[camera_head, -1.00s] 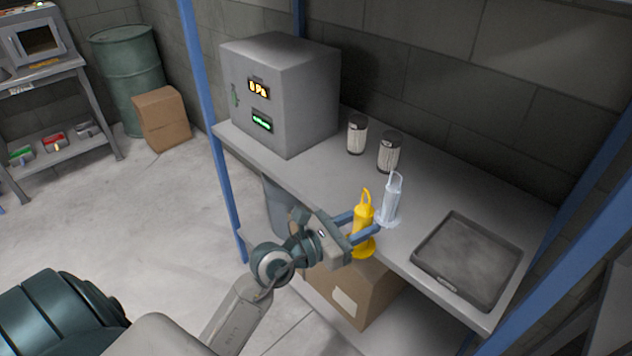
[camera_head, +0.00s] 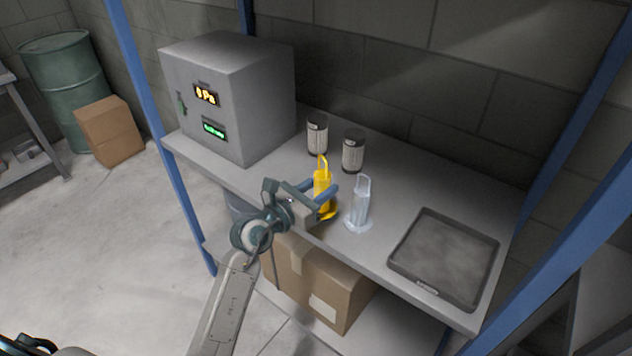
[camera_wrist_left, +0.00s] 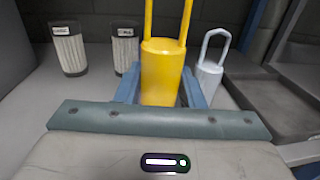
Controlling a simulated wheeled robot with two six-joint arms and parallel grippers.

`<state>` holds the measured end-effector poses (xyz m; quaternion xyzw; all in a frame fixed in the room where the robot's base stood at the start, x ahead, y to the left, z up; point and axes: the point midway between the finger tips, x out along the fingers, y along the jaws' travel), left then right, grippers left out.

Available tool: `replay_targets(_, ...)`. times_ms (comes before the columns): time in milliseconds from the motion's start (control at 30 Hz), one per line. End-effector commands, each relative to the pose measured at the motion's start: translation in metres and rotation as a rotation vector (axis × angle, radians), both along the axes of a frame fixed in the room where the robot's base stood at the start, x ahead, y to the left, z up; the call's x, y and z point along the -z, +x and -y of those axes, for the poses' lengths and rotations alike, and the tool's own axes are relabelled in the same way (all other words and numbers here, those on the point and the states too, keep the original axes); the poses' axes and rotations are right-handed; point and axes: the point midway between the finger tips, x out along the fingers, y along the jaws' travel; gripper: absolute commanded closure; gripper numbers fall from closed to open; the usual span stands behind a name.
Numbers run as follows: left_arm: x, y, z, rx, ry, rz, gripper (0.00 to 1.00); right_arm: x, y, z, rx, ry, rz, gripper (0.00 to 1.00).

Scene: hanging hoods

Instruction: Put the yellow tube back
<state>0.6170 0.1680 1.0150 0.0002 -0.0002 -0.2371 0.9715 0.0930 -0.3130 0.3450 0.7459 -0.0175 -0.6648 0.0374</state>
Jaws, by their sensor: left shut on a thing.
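The yellow tube (camera_head: 322,190) has a loop handle on top and a wide round base. My left gripper (camera_head: 325,192) is shut on its body and holds it upright at the front edge of the bench, left of the clear tube. I cannot tell whether its base touches the bench. In the left wrist view the yellow tube (camera_wrist_left: 162,72) stands between the fingers, its lower part hidden by the gripper. A clear, pale tube (camera_head: 360,208) of like shape stands upright on the bench (camera_head: 440,190). My right gripper is not in view.
Two dark-capped canisters (camera_head: 317,135) (camera_head: 353,150) stand behind the tubes. A grey box with displays (camera_head: 230,100) is at the bench's left, and a dark shallow tray (camera_head: 445,258) is at its right. Blue posts (camera_head: 150,110) frame the bench. A cardboard box (camera_head: 320,280) sits below.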

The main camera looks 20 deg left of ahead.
Motion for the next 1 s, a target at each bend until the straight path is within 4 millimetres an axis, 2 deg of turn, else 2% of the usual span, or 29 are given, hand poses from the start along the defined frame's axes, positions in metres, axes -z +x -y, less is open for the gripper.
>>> replay_targets(100,0.000,0.024,-0.012,-0.001,0.001,0.002,0.99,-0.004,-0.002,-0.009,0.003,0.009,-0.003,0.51)
replay_targets(400,0.004,0.051,-0.025,-0.001,0.000,0.002,0.99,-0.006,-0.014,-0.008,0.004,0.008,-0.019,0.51)
replay_targets(500,0.025,0.048,-0.024,0.000,-0.003,-0.004,0.99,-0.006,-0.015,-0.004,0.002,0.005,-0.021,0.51)
replay_targets(600,0.037,0.048,-0.024,0.000,-0.002,-0.001,0.99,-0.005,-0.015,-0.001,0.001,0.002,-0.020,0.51)
replay_targets(1000,0.043,0.048,-0.024,0.000,-0.001,0.002,0.99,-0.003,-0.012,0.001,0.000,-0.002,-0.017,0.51)
